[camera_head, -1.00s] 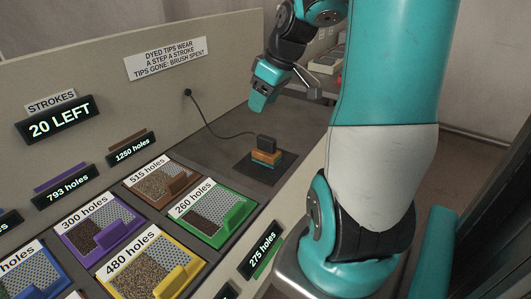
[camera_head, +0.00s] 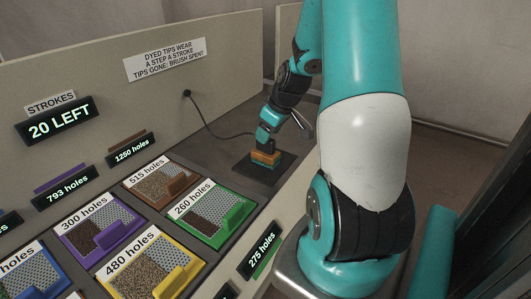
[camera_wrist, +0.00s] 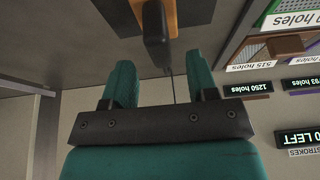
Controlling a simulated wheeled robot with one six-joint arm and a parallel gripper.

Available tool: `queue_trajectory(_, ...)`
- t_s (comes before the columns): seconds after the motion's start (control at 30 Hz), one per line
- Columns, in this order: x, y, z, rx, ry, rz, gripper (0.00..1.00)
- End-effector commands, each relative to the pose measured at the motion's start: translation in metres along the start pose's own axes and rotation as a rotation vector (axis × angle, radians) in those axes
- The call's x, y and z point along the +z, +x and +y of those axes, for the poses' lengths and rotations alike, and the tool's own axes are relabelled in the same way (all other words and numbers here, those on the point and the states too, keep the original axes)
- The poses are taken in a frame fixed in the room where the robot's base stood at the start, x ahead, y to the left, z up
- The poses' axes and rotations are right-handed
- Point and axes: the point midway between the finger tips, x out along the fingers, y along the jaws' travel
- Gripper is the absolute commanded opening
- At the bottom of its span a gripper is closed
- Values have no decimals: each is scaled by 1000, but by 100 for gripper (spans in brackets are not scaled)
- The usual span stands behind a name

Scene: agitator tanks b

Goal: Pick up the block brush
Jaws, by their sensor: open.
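The block brush (camera_head: 265,156) has an orange-brown body with a dark handle on top and a cable from it to the back wall. It stands on a dark square pad (camera_head: 283,171) on the grey bench. My gripper (camera_head: 265,133) is above the brush in the head view, and it hides part of the handle. In the wrist view, the open fingers of my gripper (camera_wrist: 159,85) point toward the black handle (camera_wrist: 155,30). The handle end shows between and a little beyond the fingertips. The orange body (camera_wrist: 173,12) is partly cut off at the top edge.
Framed trays with hole plates and bristles stand left of the brush, the nearest being the green one (camera_head: 216,212) and the brown one (camera_head: 161,180). A black cable (camera_head: 212,126) runs to the wall. A display (camera_head: 56,120) reads "20 LEFT".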

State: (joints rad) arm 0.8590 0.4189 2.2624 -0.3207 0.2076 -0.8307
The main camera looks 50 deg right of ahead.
Motion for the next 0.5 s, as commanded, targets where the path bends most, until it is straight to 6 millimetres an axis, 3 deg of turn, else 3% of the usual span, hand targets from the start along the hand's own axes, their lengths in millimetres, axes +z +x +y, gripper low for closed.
queue_trajectory(0.3, 2, 44, -1, -3, 0, -2, 53)
queue_trajectory(0.5, 2, 48, 0, 0, 0, -1, 53)
